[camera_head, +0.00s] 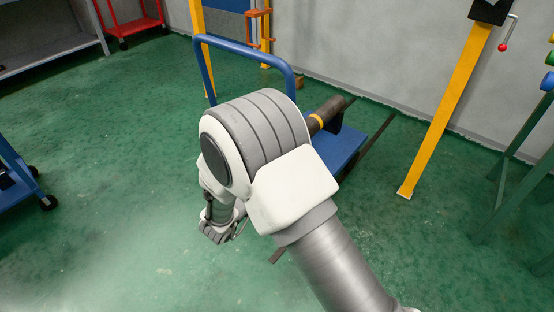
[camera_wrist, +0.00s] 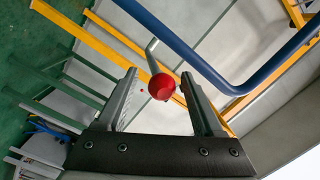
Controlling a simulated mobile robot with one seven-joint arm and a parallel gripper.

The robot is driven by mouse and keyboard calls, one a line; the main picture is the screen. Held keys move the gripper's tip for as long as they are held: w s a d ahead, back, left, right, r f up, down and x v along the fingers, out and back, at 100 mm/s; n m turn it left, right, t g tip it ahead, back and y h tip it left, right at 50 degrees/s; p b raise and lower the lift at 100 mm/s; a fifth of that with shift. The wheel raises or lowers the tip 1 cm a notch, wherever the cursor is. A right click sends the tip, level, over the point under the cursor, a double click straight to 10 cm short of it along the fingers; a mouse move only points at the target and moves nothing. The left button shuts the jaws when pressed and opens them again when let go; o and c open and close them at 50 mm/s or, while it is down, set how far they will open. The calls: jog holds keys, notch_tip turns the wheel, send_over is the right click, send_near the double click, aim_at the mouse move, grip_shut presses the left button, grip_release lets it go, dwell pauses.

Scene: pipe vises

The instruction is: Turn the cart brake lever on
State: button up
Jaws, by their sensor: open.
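A brake lever with a grey rod and a round red knob (camera_wrist: 162,87) shows in the wrist view, near the cart's blue handle (camera_wrist: 178,48). The blue cart (camera_head: 340,145) stands behind my arm in the head view, partly hidden by it. I cannot see the brake lever there. My gripper (camera_wrist: 161,73) is open, and the red knob appears between its two fingers. I cannot tell how deep the knob lies or whether it touches a finger. In the head view my gripper (camera_head: 217,232) is low, left of the cart, partly hidden by my arm.
A dark pipe with a yellow band (camera_head: 318,121) is on the cart. A yellow post (camera_head: 445,110) with another red-knobbed lever (camera_head: 503,47) stands right. A blue cart (camera_head: 15,175) is at the left edge. Green floor is clear at front left.

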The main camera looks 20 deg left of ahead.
jog(key=shift+s, duration=0.1)
jog(key=p+v, duration=0.4)
jog(key=v, duration=1.3)
